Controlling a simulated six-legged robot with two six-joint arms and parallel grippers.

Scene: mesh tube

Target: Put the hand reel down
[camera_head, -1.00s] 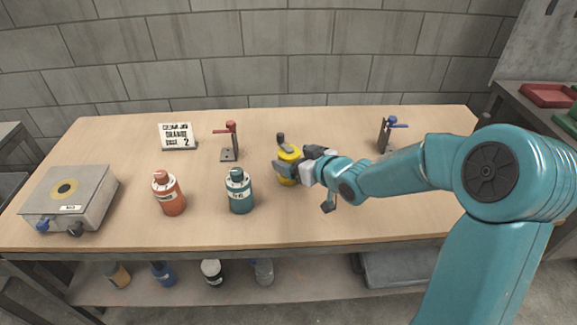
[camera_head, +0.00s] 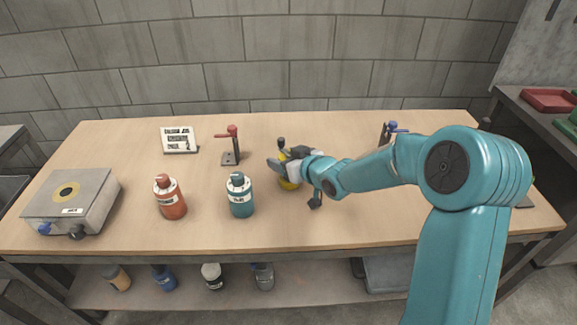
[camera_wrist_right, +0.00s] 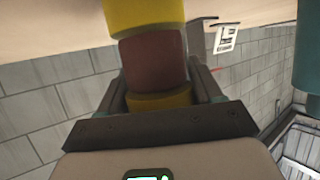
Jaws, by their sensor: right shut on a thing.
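The hand reel (camera_head: 290,185) shows as a small yellow patch under my right gripper, right of the teal bottle. A dark knob stands up just behind it. My right gripper (camera_head: 284,166) is shut on the reel and covers most of it. In the right wrist view the reel (camera_wrist_right: 153,60) has yellow ends and a brown-red middle, and sits between the two fingers of the gripper (camera_wrist_right: 155,95). I cannot tell whether the reel touches the tabletop. My left gripper is not in view.
On the workbench (camera_head: 120,150) stand an orange bottle (camera_head: 170,198), a teal bottle (camera_head: 240,197), a grey box (camera_head: 72,200), a card (camera_head: 180,140), a red-handled stand (camera_head: 231,147) and a blue-handled stand (camera_head: 386,131), partly behind my arm.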

